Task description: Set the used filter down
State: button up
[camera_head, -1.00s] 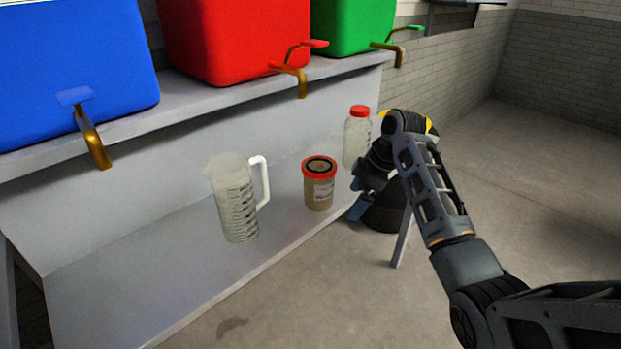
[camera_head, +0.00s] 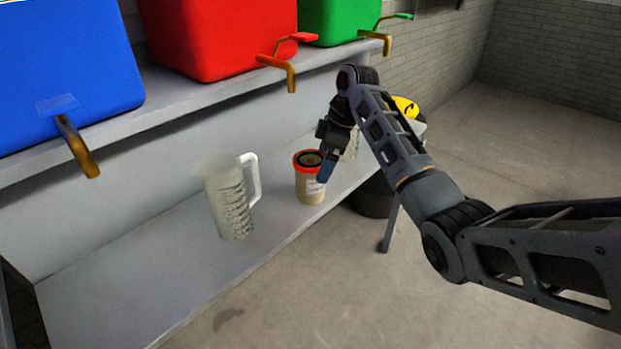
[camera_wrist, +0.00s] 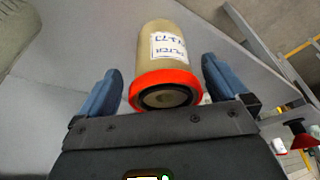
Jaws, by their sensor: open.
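The used filter (camera_head: 309,187) is a tan cylinder with a red-orange rim, a dark ring on top and a white label. It stands upright on the lower shelf (camera_head: 150,270). In the wrist view, the filter (camera_wrist: 166,62) lies between the two blue fingers of my gripper (camera_wrist: 162,92), with a gap on each side. My gripper is open.
A clear measuring jug (camera_head: 228,200) with a white handle stands left of the filter. A clear bottle (camera_head: 351,145) is partly hidden behind my arm. Blue (camera_head: 60,70), red (camera_head: 215,35) and green (camera_head: 340,20) containers with taps sit on the upper shelf. A dark bin (camera_head: 372,197) stands beyond the shelf's end.

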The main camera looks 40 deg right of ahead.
aim_at(308, 168)
jog(key=shift+w+a+r, duration=0.1)
jog(key=shift+w+a, duration=0.95)
jog(key=shift+p+x, duration=0.3)
jog(key=shift+x, duration=0.85)
jog(key=shift+w+a+f, duration=0.15)
jog(key=shift+f, duration=0.3)
jog(key=shift+c, duration=0.5)
jog(key=c, duration=1.2)
jog(key=shift+r, duration=0.1)
jog(key=shift+c, duration=1.1)
